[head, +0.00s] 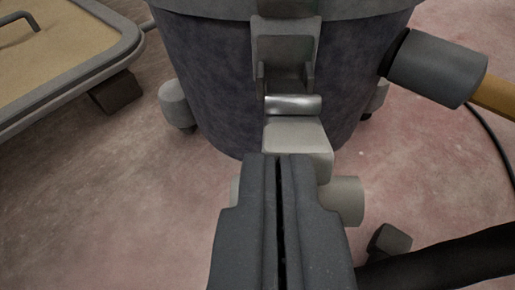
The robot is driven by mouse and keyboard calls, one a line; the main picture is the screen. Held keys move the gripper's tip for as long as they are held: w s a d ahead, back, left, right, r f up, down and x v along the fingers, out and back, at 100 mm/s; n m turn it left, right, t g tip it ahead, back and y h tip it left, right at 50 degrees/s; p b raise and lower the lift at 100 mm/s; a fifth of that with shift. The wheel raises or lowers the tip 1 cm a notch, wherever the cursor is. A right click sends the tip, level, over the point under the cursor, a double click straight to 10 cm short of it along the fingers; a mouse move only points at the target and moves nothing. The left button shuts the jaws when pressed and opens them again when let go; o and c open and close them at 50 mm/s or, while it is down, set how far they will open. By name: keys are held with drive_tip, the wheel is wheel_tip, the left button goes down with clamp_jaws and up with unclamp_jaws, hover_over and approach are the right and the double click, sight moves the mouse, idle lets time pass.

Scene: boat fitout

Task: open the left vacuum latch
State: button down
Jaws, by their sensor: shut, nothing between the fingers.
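A metal latch (287,62) runs down the front of a dark blue-grey vacuum drum (215,90), from the grey rim (205,8) at its top. Its lower lever (297,137) sticks out towards me below a shiny cross bar (293,105). My gripper (278,160) is shut and empty, with its tips at the lower end of the lever in the picture. I cannot tell whether they touch it. The tips hide part of the lever's lower end and the floor under it.
A grey hose fitting (437,68) with an orange-brown tube (497,97) juts out at the right. A black hose (445,262) crosses the lower right. A tan-topped grey platform (70,45) stands at the upper left. Bare floor (110,190) lies at the left.

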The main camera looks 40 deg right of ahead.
drive_tip(key=f, duration=0.1)
drive_tip(key=s+f, duration=0.1)
drive_tip(key=f, duration=0.1)
drive_tip(key=shift+s+d+g, duration=0.3)
drive_tip(key=shift+d+g, duration=0.1)
wheel_tip(320, 180, up, 6)
drive_tip(key=a+p, duration=0.1)
drive_tip(key=p, duration=0.1)
drive_tip(key=s+a+f+p, duration=0.2)
drive_tip(key=s+a+f, duration=0.2)
drive_tip(key=s+a, duration=0.1)
drive_tip(key=shift+s+a+t, duration=0.15)
drive_tip(key=shift+a+t, duration=0.25)
drive_tip(key=shift+a, duration=0.2)
drive_tip(key=shift+a, duration=0.1)
